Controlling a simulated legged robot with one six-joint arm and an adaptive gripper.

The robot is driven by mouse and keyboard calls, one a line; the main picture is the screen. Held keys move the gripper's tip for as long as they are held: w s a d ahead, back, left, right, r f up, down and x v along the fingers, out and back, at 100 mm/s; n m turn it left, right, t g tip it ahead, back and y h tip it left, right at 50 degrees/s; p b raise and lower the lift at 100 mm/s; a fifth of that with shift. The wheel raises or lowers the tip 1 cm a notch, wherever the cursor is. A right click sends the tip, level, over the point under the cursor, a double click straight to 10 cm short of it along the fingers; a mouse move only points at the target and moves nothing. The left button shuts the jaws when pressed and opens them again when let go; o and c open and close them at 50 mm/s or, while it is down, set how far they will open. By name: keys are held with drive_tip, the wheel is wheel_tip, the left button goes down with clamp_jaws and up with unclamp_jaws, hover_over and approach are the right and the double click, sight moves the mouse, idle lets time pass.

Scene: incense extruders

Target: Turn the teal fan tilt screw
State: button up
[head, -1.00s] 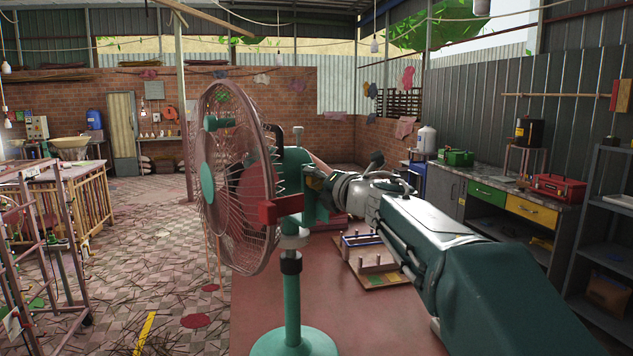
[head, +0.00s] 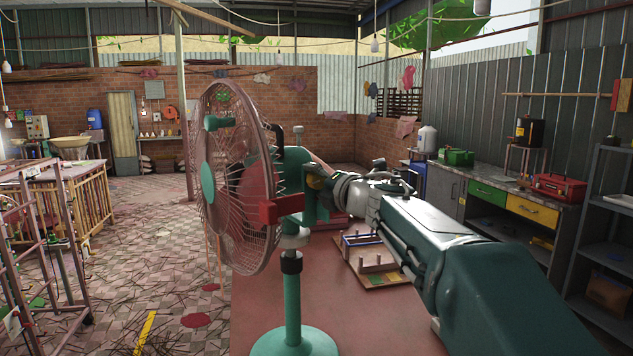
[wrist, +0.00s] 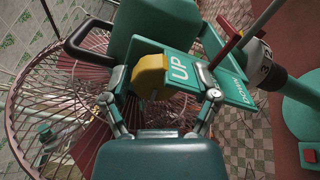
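The teal fan has a pink wire cage (head: 238,185), a teal motor housing (head: 294,165) and a round teal base (head: 294,343). The tilt screw is a yellow knob (wrist: 150,76) on the side of the housing, beside a teal plate (wrist: 190,72) marked UP and DOWN. In the wrist view my gripper (wrist: 161,78) is open, with one finger on each side of the yellow knob and gaps visible between. In the head view my gripper (head: 322,186) is at the housing's right side, and the knob is mostly hidden there.
A black handle (wrist: 88,38) stands near the knob in the wrist view. A wooden tray with pegs (head: 372,262) lies on the red floor behind. A workbench (head: 495,205) lines the right wall.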

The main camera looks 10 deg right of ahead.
drive_tip(key=shift+r, duration=0.1)
drive_tip(key=v, duration=1.2)
drive_tip(key=s+d+f+m+g+h, duration=0.3)
drive_tip(key=s+f+m+h, duration=0.75)
drive_tip(key=m, duration=1.05)
drive_tip(key=s+a+f+m+g+y, duration=0.1)
drive_tip(key=s+a+f+m+g, duration=0.2)
drive_tip(key=s+f, duration=0.4)
drive_tip(key=s+a+f+m+g+y, duration=0.2)
drive_tip(key=s+a+f+g, duration=0.3)
drive_tip(key=s+f, duration=0.3)
drive_tip(key=shift+f+m, duration=0.8)
drive_tip(key=shift+f, duration=0.15)
